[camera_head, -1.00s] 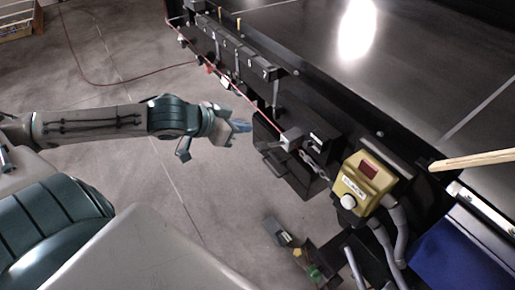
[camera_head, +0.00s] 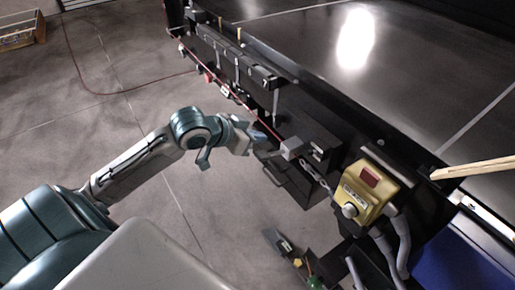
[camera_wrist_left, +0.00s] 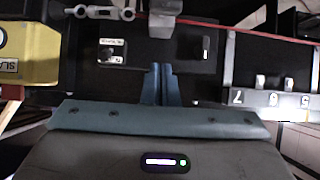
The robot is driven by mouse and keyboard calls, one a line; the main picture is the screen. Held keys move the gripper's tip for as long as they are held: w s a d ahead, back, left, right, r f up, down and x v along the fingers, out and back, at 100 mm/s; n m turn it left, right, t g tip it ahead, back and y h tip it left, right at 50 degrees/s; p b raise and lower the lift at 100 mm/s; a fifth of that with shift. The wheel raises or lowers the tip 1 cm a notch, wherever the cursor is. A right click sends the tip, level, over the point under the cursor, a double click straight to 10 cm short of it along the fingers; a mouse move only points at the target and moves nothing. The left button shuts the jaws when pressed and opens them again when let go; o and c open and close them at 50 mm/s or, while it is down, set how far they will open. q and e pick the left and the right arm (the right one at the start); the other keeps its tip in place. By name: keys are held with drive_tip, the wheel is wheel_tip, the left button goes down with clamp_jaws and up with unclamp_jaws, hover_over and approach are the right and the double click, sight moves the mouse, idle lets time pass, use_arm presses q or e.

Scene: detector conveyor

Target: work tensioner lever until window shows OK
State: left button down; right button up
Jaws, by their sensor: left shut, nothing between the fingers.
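The yellow switch box (camera_head: 362,194) has a dark red window (camera_head: 370,176), a pale knob (camera_head: 349,210) and a small white label; I cannot read OK in the window. Part of the box and its label beginning "SLA" show in the left wrist view (camera_wrist_left: 30,45). A grey block (camera_head: 292,148) joins the red cord to a chain (camera_head: 313,170) beside a black housing (camera_head: 318,143). I cannot clearly make out the tensioner lever. My left gripper (camera_head: 262,136) is shut and empty, just left of the grey block; its blue fingers (camera_wrist_left: 161,84) are together, pointing at the black panel (camera_wrist_left: 180,55).
The conveyor (camera_head: 400,60) runs along the upper right, with numbered tabs (camera_head: 262,80) on its side rail. A wooden stick (camera_head: 472,166) lies at the right. Loose items lie in a holder (camera_head: 290,250) below. Open floor (camera_head: 110,80) is at the left.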

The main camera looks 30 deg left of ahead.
sight(258, 155)
use_arm(q)
drive_tip(key=shift+x, duration=1.15)
drive_tip(key=shift+s+a+f+p, duration=0.1)
drive_tip(key=shift+s+f+p, duration=0.2)
drive_tip(key=shift+f, duration=0.25)
drive_tip(key=shift+s+a+f+p, duration=0.1)
drive_tip(key=shift+s+f+p, duration=0.1)
drive_tip(key=shift+f+p, duration=0.3)
drive_tip(key=shift+s+a+f+p, duration=0.1)
drive_tip(key=shift+s+f+p, duration=0.15)
drive_tip(key=shift+f, duration=0.55)
